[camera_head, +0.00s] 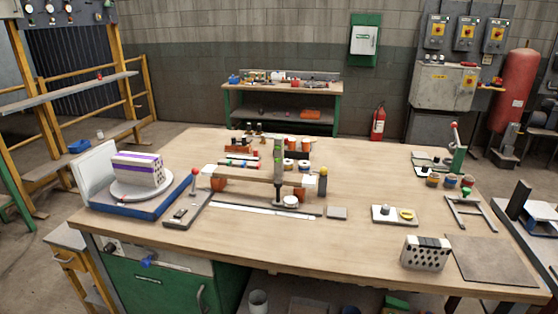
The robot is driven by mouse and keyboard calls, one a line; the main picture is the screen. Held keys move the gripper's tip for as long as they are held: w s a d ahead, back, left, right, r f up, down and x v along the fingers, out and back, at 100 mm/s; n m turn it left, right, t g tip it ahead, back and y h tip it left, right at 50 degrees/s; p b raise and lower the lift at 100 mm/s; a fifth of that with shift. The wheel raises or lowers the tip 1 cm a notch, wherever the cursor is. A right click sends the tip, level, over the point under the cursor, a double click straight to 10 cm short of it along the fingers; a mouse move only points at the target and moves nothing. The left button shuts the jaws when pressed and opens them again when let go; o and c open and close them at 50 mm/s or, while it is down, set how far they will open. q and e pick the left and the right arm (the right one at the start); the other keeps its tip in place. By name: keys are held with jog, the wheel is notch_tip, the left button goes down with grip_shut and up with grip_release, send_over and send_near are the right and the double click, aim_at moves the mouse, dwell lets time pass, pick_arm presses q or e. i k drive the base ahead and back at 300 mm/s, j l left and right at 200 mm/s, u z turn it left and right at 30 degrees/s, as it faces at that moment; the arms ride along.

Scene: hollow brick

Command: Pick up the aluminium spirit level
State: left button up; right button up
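I cannot make out the aluminium spirit level with certainty. A long, thin, pale metallic strip (262,209) lies flat along the front of the test fixture (240,179) on the wooden workbench (330,238); it could be a rule or the level. Behind the fixture's beam are small slender items with green and red parts (240,162), too small to identify. Neither my left nor my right gripper is in view.
A purple-striped brick (138,168) sits on a round white plate at the left. A hollow brick (425,253) stands near a dark mat (493,260) at front right. A pad with a yellow ring (406,215) lies centre right. The front middle is clear.

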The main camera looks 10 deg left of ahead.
aim_at(278, 140)
jog(key=i+l, duration=0.5)
jog(key=i+l+u, duration=0.15)
jog(key=i+l, duration=0.35)
jog(key=l, duration=0.1)
